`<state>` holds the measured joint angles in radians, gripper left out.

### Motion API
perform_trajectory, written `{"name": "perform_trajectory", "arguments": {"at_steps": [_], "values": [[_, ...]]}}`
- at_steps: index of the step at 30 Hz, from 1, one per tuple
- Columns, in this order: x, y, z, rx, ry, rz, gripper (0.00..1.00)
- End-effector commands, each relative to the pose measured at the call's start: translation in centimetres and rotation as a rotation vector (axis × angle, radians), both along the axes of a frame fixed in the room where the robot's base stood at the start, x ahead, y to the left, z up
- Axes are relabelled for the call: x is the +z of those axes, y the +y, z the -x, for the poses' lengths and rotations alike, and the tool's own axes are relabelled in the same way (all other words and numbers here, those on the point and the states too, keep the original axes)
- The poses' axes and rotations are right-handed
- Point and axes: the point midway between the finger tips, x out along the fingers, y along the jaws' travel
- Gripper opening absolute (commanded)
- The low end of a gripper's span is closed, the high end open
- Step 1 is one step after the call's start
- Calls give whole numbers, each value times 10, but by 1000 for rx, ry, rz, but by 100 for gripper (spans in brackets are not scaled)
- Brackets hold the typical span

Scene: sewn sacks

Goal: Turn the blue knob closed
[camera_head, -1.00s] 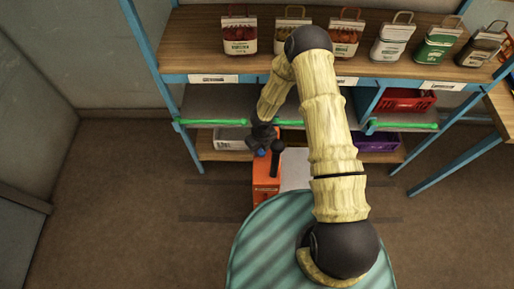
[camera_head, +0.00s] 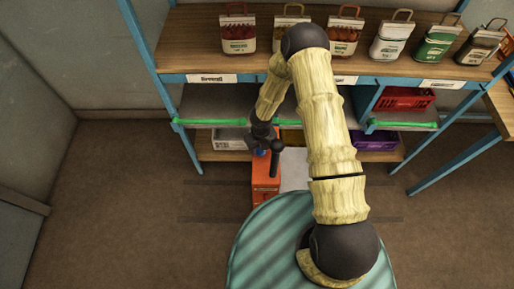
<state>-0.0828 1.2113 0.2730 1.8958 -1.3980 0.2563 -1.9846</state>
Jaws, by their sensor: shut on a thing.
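The blue knob (camera_head: 261,153) shows as a small patch of blue on top of the orange unit (camera_head: 264,187), which stands on the floor in front of the shelf. My gripper (camera_head: 262,148) comes down from above and is shut on the blue knob. The dark gripper body hides most of the knob, so its turned angle cannot be read. A dark upright post (camera_head: 275,160) stands on the orange unit, just right of the knob.
A blue-framed shelf (camera_head: 210,78) stands behind, with several labelled bags (camera_head: 390,43) on top. A red crate (camera_head: 405,99) and a purple crate (camera_head: 376,141) sit lower right. Green bars (camera_head: 210,121) run along the middle shelf's front edge. The floor at left is clear.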

Motion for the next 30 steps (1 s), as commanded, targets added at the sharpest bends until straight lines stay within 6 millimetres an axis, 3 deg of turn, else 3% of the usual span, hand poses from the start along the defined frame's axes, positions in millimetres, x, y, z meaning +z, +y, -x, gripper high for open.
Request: {"name": "perform_trajectory", "arguments": {"at_steps": [30], "values": [[-3, -1, 2, -924, 5, 4, 15]]}}
